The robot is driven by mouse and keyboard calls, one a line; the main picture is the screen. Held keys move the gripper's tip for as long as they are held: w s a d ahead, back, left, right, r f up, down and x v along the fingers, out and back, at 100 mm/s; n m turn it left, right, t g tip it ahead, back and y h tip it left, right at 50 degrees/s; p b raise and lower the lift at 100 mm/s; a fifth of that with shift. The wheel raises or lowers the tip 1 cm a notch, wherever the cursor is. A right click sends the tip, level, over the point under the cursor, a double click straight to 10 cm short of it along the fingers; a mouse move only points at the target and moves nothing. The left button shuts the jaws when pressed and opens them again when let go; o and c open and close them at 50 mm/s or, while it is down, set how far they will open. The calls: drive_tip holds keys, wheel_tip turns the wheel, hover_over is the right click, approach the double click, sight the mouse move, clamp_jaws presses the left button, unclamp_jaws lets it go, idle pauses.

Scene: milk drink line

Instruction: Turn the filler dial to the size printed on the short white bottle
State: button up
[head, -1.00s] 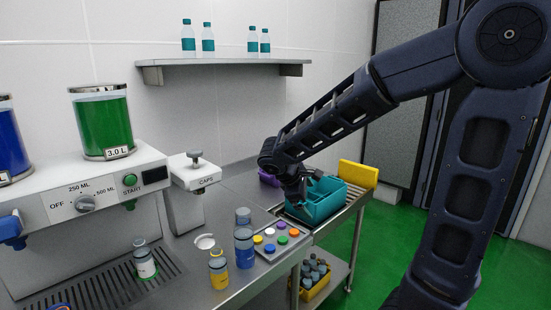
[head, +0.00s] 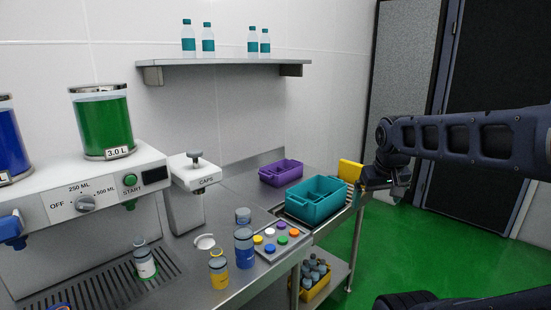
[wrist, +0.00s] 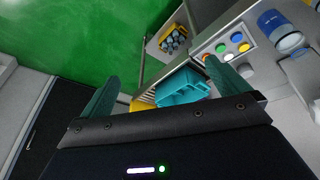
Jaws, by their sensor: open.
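The filler dial (head: 85,203) is a grey knob on the white filler panel at the left of the head view, among the marks OFF, 250 ML and 500 ML. Its pointer is too small to read surely. A short bottle with a white label (head: 146,266) stands upright on the drip tray below the panel; its print is not legible. My gripper (head: 398,192) is at the right, beyond the cart's end and far from the dial. In the wrist view my gripper (wrist: 162,75) is open, with nothing between its fingers.
A green START button (head: 130,180) is right of the dial. The green tank (head: 103,128) stands above. A caps press (head: 196,183), yellow-label bottle (head: 218,279), blue bottle (head: 244,254), cap tray (head: 268,250), teal crate (head: 310,214) and purple crate (head: 275,181) fill the right side.

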drive_tip(key=shift+s+d+r+m+t, duration=0.2)
drive_tip(key=shift+s+d+m+t, duration=0.1)
drive_tip(key=shift+s+m, duration=0.25)
drive_tip(key=shift+c, duration=0.4)
drive_tip(key=c, duration=0.8)
drive_tip(key=w+a+r+n+t+y, duration=0.2)
drive_tip(key=w+a+y, duration=0.1)
drive_tip(key=w+a, duration=0.6)
drive_tip(key=w+a+r+n+t+y, duration=0.1)
drive_tip(key=a+y, duration=0.1)
drive_tip(key=a, duration=0.8)
drive_tip(key=w+a+r+n+t+y, duration=0.1)
drive_tip(key=w+a+y, duration=0.1)
drive_tip(key=a, duration=0.9)
drive_tip(key=w+a+r+t+y, duration=0.1)
drive_tip(key=a+y, duration=0.1)
drive_tip(key=a, duration=0.8)
drive_tip(key=m+t+y, duration=0.1)
drive_tip(key=t+y, duration=0.2)
drive_tip(key=y, duration=0.1)
approach(87, 207)
drive_tip(key=x, duration=0.9)
